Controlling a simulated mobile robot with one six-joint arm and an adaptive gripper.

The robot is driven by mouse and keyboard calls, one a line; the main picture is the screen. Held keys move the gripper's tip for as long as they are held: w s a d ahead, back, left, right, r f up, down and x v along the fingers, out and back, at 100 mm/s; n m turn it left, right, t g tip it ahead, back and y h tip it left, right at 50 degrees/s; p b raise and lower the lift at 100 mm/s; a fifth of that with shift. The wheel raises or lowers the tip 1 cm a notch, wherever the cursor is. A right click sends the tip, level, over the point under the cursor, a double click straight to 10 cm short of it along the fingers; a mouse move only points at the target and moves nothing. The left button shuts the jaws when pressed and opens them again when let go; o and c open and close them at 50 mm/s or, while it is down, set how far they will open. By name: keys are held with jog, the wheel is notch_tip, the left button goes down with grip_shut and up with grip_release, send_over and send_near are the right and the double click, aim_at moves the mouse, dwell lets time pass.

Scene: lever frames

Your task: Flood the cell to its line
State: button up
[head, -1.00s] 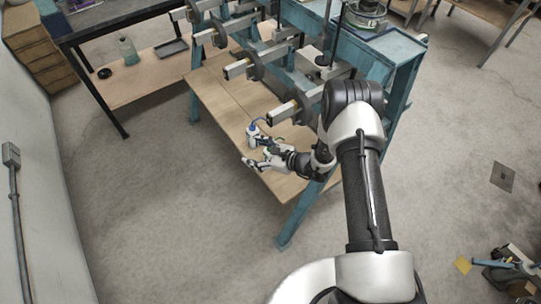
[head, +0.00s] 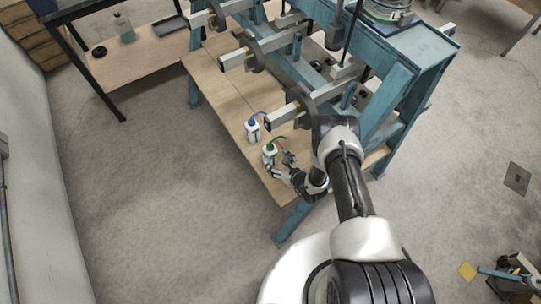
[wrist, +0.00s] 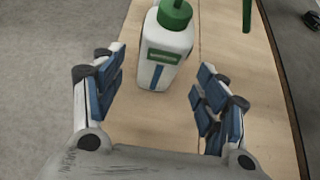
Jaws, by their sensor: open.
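A white wash bottle with a green cap and green spout (head: 270,153) stands upright near the front edge of the wooden shelf (head: 225,98). A second white wash bottle with a blue cap and blue spout (head: 252,131) stands just beyond it. My gripper (head: 283,165) is open beside the green-capped bottle. In the wrist view my open fingers (wrist: 152,95) lie to either side of the green-capped bottle (wrist: 165,55), which stands a little ahead of them and is not gripped. The cell cannot be clearly made out.
A blue steel frame (head: 390,85) stands over the shelf, with several lever arms (head: 290,115) jutting out above the bottles. A dark-edged bench (head: 120,75) with a glass bottle (head: 123,28) is at the far left. The concrete floor (head: 150,200) at left is clear.

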aim_at(274, 159)
jog(key=b+x, duration=0.5)
jog(key=x, duration=0.1)
jog(key=shift+w+f, duration=0.1)
jog(key=shift+f, duration=0.1)
jog(key=shift+w+a+f+b, duration=0.25)
jog(key=shift+w+a+b, duration=0.1)
jog(key=shift+w+b, duration=0.25)
jog(key=shift+s, duration=0.1)
jog(key=c, duration=0.8)
jog(key=shift+r, duration=0.2)
